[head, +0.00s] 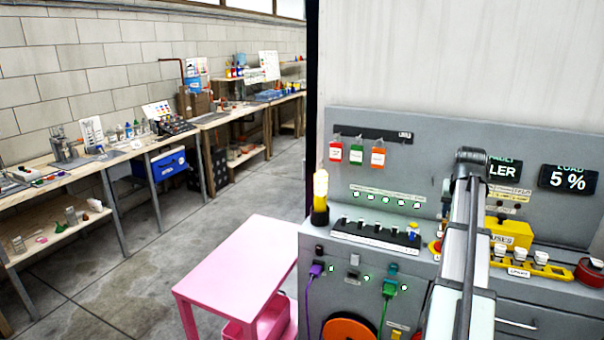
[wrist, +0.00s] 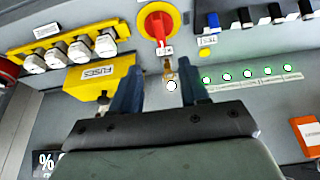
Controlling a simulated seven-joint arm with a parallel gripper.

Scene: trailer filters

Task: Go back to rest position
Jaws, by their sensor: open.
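In the wrist view my gripper (wrist: 159,66) is open, its two dark fingers apart with nothing between them. It is in front of the grey panel, with a red rotary switch on a yellow plate (wrist: 158,24) just beyond the fingertips. A small white round part (wrist: 171,86) on the panel shows between the fingers. In the head view my arm reaches up across the right side of the console, and my gripper cannot be made out there.
The grey console (head: 400,250) carries a yellow fuse box (head: 510,233), a yellow rack of white-capped plugs (head: 520,262), a black strip of plugs (head: 372,236) and hanging tags (head: 356,153). A pink table (head: 235,270) stands left of it. Workbenches line the wall, with open floor between.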

